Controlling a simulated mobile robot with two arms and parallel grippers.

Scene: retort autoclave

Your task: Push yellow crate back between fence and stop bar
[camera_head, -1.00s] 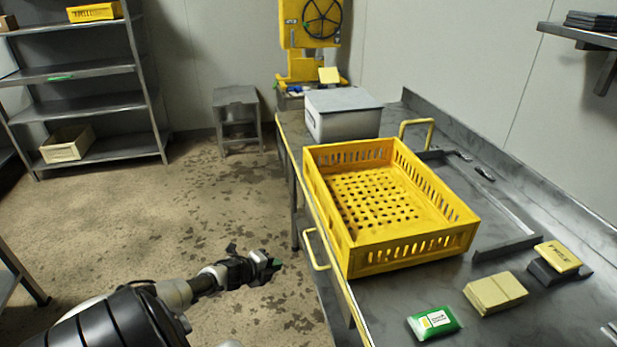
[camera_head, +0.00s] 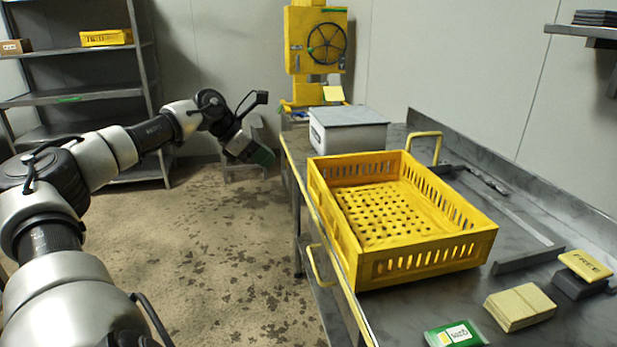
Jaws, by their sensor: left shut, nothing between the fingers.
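The yellow crate (camera_head: 430,262) is empty, with a perforated floor and slotted walls. It sits upright on the metal table, its left side along the table's left edge. A low metal angle bar (camera_head: 528,258) lies on the table to its right; a long strip runs back from it. I cannot tell for certain which part is the fence and which the stop bar. My left gripper (camera_head: 257,160) is shut and empty, raised over the floor left of the table, apart from the crate. My right gripper is not in view.
A grey lidded box (camera_head: 347,132) stands behind the crate.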

